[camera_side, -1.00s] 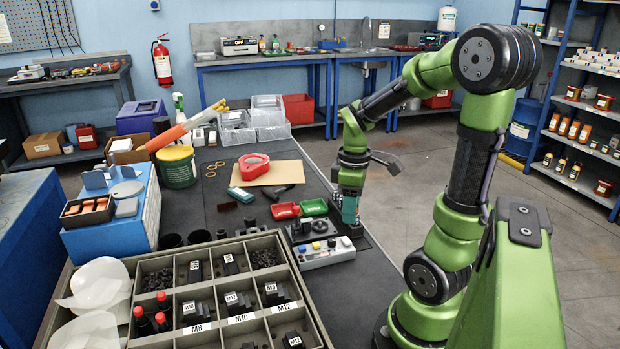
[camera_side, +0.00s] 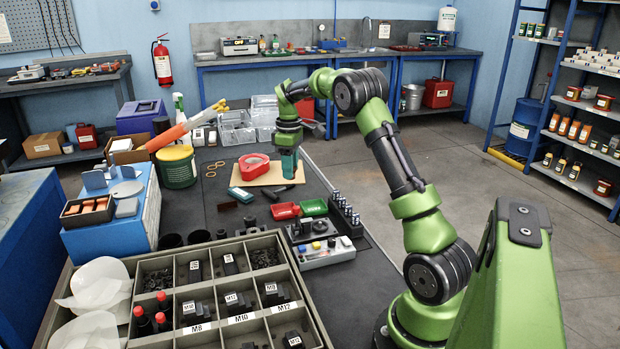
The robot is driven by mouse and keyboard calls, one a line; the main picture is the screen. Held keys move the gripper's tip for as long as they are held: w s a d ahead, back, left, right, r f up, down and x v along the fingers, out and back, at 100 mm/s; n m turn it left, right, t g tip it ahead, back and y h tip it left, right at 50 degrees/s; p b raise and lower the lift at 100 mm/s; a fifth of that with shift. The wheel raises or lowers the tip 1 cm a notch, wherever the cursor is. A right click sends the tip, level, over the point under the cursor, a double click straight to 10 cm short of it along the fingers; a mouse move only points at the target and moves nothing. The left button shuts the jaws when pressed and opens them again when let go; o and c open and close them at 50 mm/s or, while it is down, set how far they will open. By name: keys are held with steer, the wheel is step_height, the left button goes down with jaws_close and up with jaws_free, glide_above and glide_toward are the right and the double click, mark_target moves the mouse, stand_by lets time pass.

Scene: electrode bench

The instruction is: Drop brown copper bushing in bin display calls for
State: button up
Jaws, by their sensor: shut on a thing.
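My gripper (camera_side: 289,176) is above the mat, near the right end of the tan board, with its fingers pointing down. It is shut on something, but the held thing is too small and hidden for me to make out. I cannot pick out the brown copper bushing anywhere in view. A red bin (camera_side: 285,210) and a green bin (camera_side: 313,206) stand side by side in front of the gripper. A small grey device with coloured buttons (camera_side: 324,254) stands nearer the camera. I cannot read any display on it.
A rack of several dark upright pieces (camera_side: 345,214) stands right of the green bin. A red tape dispenser (camera_side: 253,166) sits on the tan board (camera_side: 290,168). A large compartment tray (camera_side: 190,300) fills the front. A dark brown piece (camera_side: 227,206) lies on the mat.

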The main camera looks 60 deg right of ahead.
steer(key=shift+w+d+f, duration=0.1)
steer(key=shift+w+f, duration=0.05)
steer(key=shift+f, duration=2.4)
steer(key=shift+w+f, duration=0.15)
steer(key=shift+f, duration=2.4)
steer(key=shift+f, duration=0.9)
steer(key=o, duration=1.2)
steer(key=shift+c, duration=0.2)
step_height(320, 180, up, 17)
steer(key=shift+r, duration=2.4)
